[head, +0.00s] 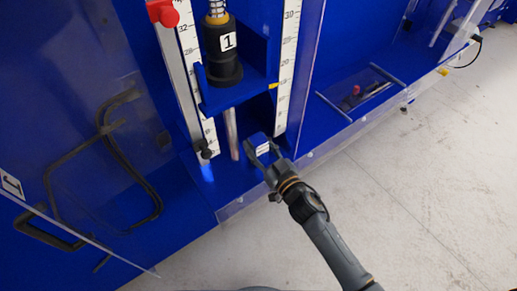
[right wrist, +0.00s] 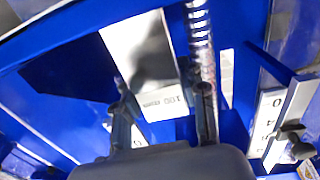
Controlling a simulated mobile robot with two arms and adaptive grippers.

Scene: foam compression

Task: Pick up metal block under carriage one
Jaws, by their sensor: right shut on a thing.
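Carriage one is a blue plate (head: 238,92) bearing a black cylinder marked 1 (head: 228,41), between two upright scales. A metal rod (head: 232,135) reaches down from it. The metal block (head: 264,149) is below and to the right of the carriage, between the fingers of my right gripper (head: 264,153), which is shut on it. In the right wrist view, the block (right wrist: 142,52) shows a pale metallic face with a "100 mm" mark, between my two fingers (right wrist: 162,98). My left gripper is not in view.
White scales (head: 289,60) flank the carriage, with a red clamp (head: 164,12) on the left one. Clear panels stand at the sides; a black C-clamp (head: 128,165) is on the left. A recess (head: 360,92) with small items is on the right.

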